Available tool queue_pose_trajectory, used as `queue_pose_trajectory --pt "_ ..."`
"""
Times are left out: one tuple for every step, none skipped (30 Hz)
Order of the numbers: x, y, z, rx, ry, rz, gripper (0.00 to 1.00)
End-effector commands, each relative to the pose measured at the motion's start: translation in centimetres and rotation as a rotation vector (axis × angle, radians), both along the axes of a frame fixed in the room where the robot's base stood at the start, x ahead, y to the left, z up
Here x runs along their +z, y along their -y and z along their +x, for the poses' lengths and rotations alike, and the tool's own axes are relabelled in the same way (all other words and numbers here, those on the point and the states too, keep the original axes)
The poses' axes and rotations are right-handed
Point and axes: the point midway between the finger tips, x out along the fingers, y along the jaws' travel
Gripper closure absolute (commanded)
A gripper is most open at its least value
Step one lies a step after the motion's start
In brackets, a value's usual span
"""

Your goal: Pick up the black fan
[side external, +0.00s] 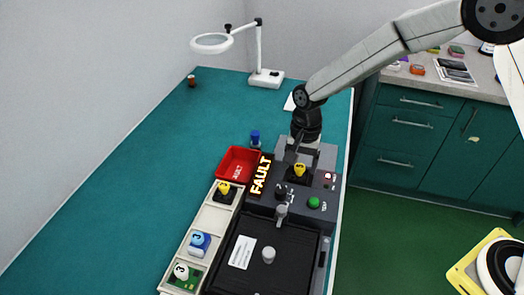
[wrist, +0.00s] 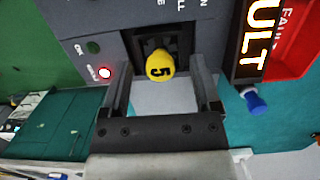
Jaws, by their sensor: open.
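A black square part with a yellow knob, which looks like the black fan (side external: 299,178), sits in a bay of the dark grey test station. In the wrist view, the black fan (wrist: 143,45) shows beyond my fingers, its yellow knob marked 5. A similar black part with a yellow knob (side external: 224,196) sits in the pale tray at left. My gripper (wrist: 162,80) is open and empty, with the yellow knob near the gap between its fingertips. In the side view, my gripper (side external: 294,150) is just above and behind the station fan; the arm partly hides its fingers.
A lit FAULT sign (side external: 260,175) stands beside a red bin (side external: 228,163). The pale tray (side external: 208,218) holds a blue-and-white part (side external: 199,244) and a green board (side external: 187,277). A black lid (side external: 245,275) lies in front. A blue-topped item (side external: 255,138) stands behind the bin. The left table is clear.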

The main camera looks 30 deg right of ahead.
Motion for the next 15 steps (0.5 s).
queue_pose_trajectory --pt "-0.51 -0.05 -0.07 0.0 -0.001 -0.001 0.2" --pt "-0.73 -0.06 -0.08 0.0 0.0 0.0 0.2" --pt "-0.95 -0.07 -0.1 0.0 0.0 0.0 0.2" --pt "-1.06 -0.08 -0.11 0.0 0.001 -0.001 0.2" --pt "-1.13 -0.1 -0.11 0.0 0.001 -0.001 0.2" --pt "-1.18 -0.1 -0.1 0.0 0.001 0.0 0.2" --pt "-1.19 -0.1 -0.1 0.0 0.002 -0.001 0.2" --pt "-1.19 -0.11 -0.1 0.0 0.002 -0.001 0.2" --pt "-1.18 -0.11 -0.09 0.0 0.003 0.0 0.2" --pt "-1.17 -0.11 -0.09 0.0 0.003 0.0 0.2" --pt "-1.17 -0.11 -0.09 0.0 0.003 0.0 0.2" --pt "-1.16 -0.11 -0.09 0.0 0.003 0.0 0.2" --pt "-1.16 -0.11 -0.09 0.0 0.003 0.0 0.2" --pt "-1.16 -0.11 -0.09 0.0 0.003 0.0 0.2" --pt "-1.15 -0.1 -0.08 0.0 0.003 0.0 0.2"
